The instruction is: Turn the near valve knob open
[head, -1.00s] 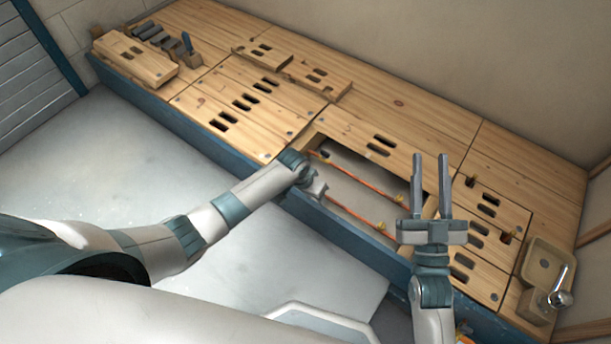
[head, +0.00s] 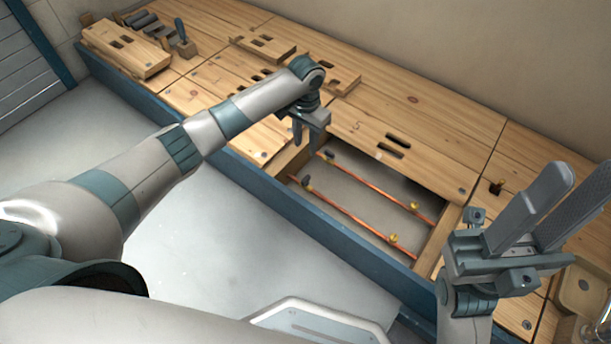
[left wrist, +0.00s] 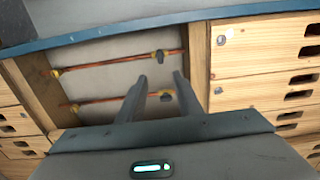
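Two copper pipes run along an open recess in the wooden bench. The near pipe (head: 350,214) carries a dark near valve knob (head: 306,182) at its left end, which also shows in the left wrist view (left wrist: 160,55). The far pipe carries a similar dark knob (head: 329,155), seen between my fingers in the left wrist view (left wrist: 167,95). My left gripper (head: 304,146) is open, pointing down above the recess's left end. Its fingertips (left wrist: 159,76) appear apart from the near knob. My right gripper (head: 580,185) is open and empty at the right.
Brass fittings (head: 391,238) sit on the pipes further right. Slotted wooden panels (head: 430,120) surround the recess, and a blue edge (head: 345,246) runs along the bench front. A wooden block with tools (head: 182,44) stands at the far left. A box with a metal tap is at the lower right.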

